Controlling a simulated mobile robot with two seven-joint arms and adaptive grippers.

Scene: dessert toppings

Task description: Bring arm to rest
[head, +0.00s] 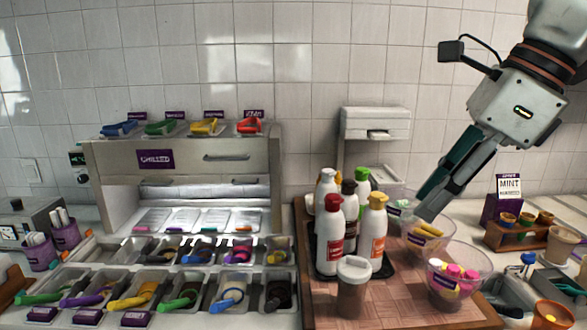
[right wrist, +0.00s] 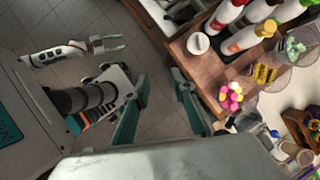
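My right gripper (head: 426,205) hangs from the upper right in the head view, its fingers pointing down and left. It appears in front of the bowls on the wooden board. In the right wrist view its two teal fingers (right wrist: 161,76) are spread apart with nothing between them, over the floor beside the counter edge. My left gripper (right wrist: 108,43) is out of the head view. It shows small at the upper left of the right wrist view, its fingers apart and empty above the tiled floor.
The wooden board (head: 400,305) holds bottles (head: 330,240), a shaker (head: 353,295) and clear bowls, one with pink and yellow pieces (head: 455,278). A chilled topping station (head: 150,185) stands left. A mint box (head: 508,188) and cup rack (head: 522,235) stand right.

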